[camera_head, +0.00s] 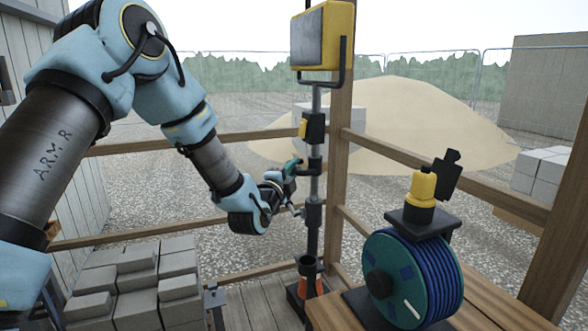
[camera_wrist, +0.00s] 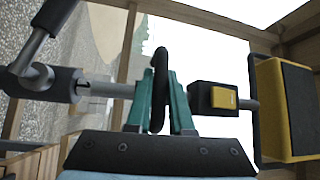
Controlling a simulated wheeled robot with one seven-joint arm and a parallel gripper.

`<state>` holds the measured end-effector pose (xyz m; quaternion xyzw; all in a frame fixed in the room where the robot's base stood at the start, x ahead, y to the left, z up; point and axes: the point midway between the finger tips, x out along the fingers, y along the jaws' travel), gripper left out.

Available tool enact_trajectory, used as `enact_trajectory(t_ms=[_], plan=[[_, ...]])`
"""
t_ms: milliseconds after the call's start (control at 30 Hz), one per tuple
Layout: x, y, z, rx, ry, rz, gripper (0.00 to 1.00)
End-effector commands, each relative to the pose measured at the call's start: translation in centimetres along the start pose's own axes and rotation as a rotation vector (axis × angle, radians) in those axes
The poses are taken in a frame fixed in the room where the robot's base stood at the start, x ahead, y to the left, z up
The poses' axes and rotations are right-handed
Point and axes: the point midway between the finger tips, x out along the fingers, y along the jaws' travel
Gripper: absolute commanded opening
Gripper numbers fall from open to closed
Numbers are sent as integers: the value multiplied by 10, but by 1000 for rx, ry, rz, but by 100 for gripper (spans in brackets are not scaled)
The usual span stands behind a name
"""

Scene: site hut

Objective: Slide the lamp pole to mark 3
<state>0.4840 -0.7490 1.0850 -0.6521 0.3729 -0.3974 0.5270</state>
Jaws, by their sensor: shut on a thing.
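The lamp pole (camera_head: 316,100) stands upright in front of the wooden post, a yellow-framed work lamp (camera_head: 327,38) at its top. In the wrist view the pole (camera_wrist: 108,90) runs sideways, with the lamp (camera_wrist: 288,108) at right. A black collar with a yellow tab (camera_head: 303,128) sits below the lamp; the tab also shows in the wrist view (camera_wrist: 224,98). A lower collar (camera_head: 313,213) carries a side lever. My gripper (camera_head: 297,165) is shut on a black loop handle (camera_wrist: 160,70) on the pole, between its teal fingers. I cannot make out any numbered marks.
A blue cable reel (camera_head: 415,280) stands on a wooden bench (camera_head: 480,300) at lower right, with a yellow-and-black device (camera_head: 422,188) above it. Grey blocks (camera_head: 135,285) are stacked at lower left. Wooden rails (camera_head: 450,170) flank the post.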

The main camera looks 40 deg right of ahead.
Motion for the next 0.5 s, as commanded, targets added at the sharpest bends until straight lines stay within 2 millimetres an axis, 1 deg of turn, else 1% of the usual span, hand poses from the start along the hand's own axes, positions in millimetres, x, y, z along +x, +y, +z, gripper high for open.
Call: enact_trajectory(t_ms=[133, 267, 367, 467, 500], plan=[[1, -7, -2, 0, 1, 0, 0], [3, -26, -4, 2, 2, -5, 0], [6, -50, -7, 2, 1, -8, 0], [10, -80, -12, 3, 2, -11, 0], [11, -94, -13, 3, 2, -11, 0]])
